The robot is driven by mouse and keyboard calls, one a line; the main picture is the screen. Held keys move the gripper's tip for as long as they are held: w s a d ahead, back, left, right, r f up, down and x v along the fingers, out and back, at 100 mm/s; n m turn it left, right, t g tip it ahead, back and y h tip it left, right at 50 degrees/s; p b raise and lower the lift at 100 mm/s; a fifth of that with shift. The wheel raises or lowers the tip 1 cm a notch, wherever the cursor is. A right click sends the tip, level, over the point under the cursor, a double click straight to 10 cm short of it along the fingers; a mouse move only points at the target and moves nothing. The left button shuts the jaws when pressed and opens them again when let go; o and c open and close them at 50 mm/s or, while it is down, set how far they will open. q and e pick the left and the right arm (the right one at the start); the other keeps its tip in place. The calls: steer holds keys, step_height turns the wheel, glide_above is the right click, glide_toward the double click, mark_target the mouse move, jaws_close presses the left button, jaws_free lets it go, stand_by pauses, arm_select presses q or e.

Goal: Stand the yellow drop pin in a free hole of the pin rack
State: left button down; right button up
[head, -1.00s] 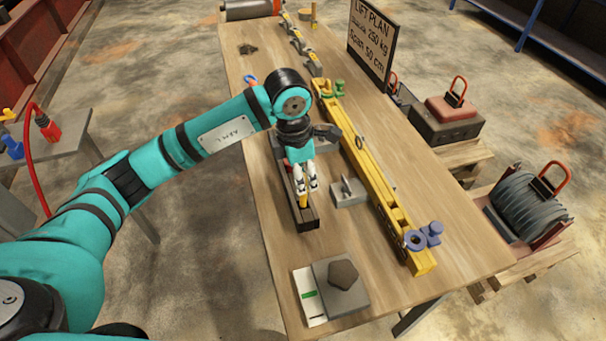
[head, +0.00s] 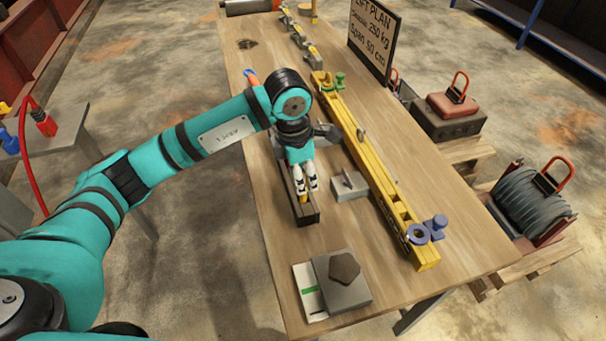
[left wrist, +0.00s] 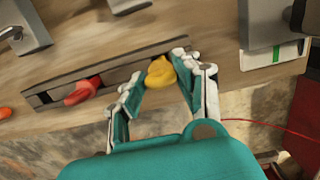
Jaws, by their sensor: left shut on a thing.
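My left gripper (head: 304,188) is over the dark, long pin rack (head: 310,218) on the wooden bench. It is shut on the yellow drop pin (head: 303,198), of which only a small part shows below the fingers in the head view. In the left wrist view, the yellow drop pin (left wrist: 161,72) is between the fingertips (left wrist: 158,80), at the rack (left wrist: 120,68). A red pin (left wrist: 84,92) stands in the same rack, farther left. The pin's lower end is hidden, so I cannot tell how deep it sits. My right gripper is not in view.
A yellow beam (head: 370,165) lies along the bench, right of the rack. A grey block with an upright plate (head: 349,186) stands between them. A grey block with a dark top piece (head: 343,280) is nearer. A sign (head: 373,38) stands behind.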

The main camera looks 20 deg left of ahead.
arm_select(q)
steer(key=shift+f+b, duration=0.6)
steer(key=shift+f, duration=0.15)
steer(key=c, duration=0.8)
jaws_free()
steer(key=shift+c, duration=0.2)
steer(key=shift+r, duration=0.1)
step_height(320, 180, up, 12)
steer(key=a, duration=0.1)
steer(key=shift+s, duration=0.4)
